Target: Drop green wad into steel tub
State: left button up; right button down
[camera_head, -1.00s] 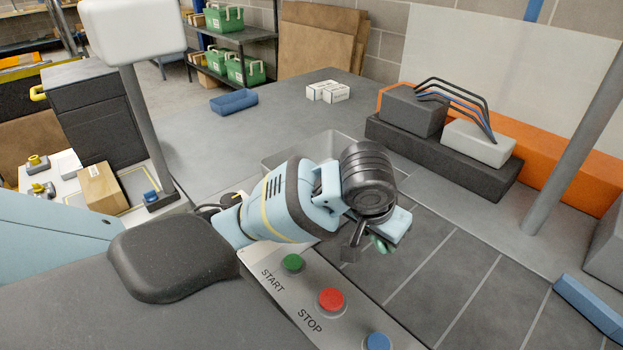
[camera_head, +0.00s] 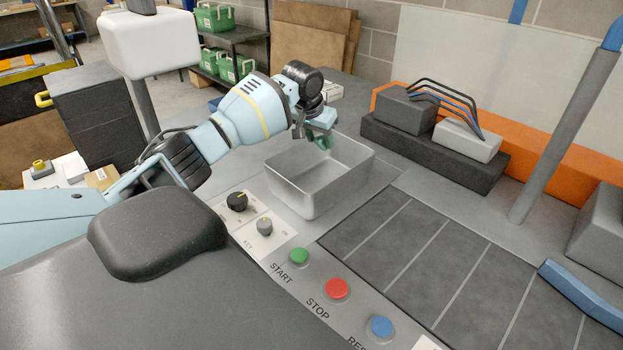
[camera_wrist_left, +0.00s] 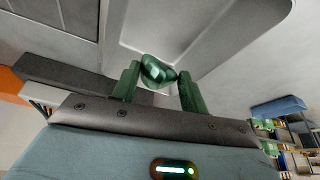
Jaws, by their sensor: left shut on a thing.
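The green wad (camera_wrist_left: 157,72) is a crumpled, shiny lump between the two fingers of my left gripper (camera_wrist_left: 154,82) in the left wrist view. In the head view my left gripper (camera_head: 312,138) is shut on the wad (camera_head: 322,143), which shows as a small green patch. The steel tub (camera_head: 312,205) is an open, pale grey rectangular bin on the worktop. The gripper is over the tub's far part, and the wad looks near or above rim height; the exact height is hard to tell. The tub's visible inside looks empty. My right gripper is not in view.
A control panel with a green START button (camera_head: 299,256), a red STOP button (camera_head: 336,290) and knobs lies in front of the tub. A slotted dark mat (camera_head: 430,265) lies to its right. A dark block (camera_head: 435,150) stands behind the mat. A grey post (camera_head: 565,140) rises at right.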

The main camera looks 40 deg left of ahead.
pick_arm(q)
jog(key=a, duration=0.2)
jog(key=shift+a+r, duration=0.35)
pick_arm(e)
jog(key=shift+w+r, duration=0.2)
pick_arm(q)
jog(key=shift+f, duration=0.1)
